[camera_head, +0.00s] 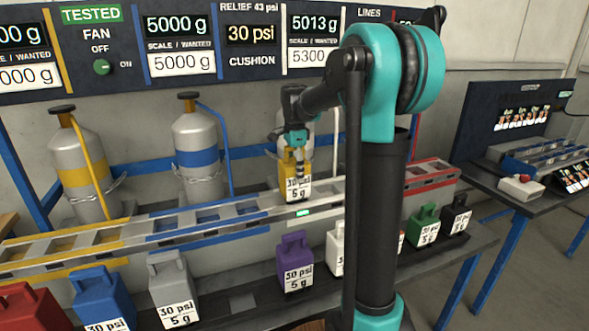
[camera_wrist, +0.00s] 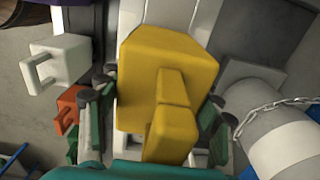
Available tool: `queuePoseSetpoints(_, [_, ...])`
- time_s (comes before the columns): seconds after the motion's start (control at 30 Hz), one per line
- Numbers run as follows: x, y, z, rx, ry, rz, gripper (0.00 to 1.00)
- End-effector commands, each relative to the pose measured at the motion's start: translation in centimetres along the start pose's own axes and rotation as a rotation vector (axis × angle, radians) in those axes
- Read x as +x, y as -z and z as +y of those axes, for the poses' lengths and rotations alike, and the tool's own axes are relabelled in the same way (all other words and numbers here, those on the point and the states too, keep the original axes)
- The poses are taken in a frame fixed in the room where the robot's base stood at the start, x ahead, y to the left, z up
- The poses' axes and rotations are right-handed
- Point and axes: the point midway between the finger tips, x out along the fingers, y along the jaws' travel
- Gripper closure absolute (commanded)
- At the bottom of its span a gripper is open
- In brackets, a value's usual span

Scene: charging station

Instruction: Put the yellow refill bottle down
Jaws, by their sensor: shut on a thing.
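The yellow refill bottle (camera_head: 287,163), with a "30 psi 5 g" label, is upright in my gripper (camera_head: 298,143) at the white section of the long rail (camera_head: 325,204). I cannot tell whether its base touches the rail. In the wrist view the yellow bottle (camera_wrist: 168,70) fills the middle, its handle towards me. My gripper's fingers (camera_wrist: 152,122) are shut on it from both sides. The bottle hides what lies directly beneath it.
Purple (camera_head: 294,262), grey (camera_head: 173,289) and blue (camera_head: 101,297) bottles stand on the front bench; green (camera_head: 424,225) and black (camera_head: 456,214) ones are at right. An empty pad (camera_head: 243,302) lies left of the purple bottle. Gas cylinders (camera_head: 199,150) stand behind the rail.

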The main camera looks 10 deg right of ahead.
Motion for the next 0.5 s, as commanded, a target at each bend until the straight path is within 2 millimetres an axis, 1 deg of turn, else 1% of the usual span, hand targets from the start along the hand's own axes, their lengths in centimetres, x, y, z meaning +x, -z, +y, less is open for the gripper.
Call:
queuePoseSetpoints(0.13, [0.22, 0.0, -0.01, 0.0, 0.0, 0.0, 0.95])
queuePoseSetpoints(0.17, [0.28, 0.0, -0.04, 0.0, 0.0, 0.0, 0.33])
queuePoseSetpoints(0.3, [0.25, 0.0, -0.03, 0.0, 0.0, 0.0, 0.15])
queuePoseSetpoints(0.5, [0.23, 0.0, -0.01, 0.0, 0.0, 0.0, 0.15])
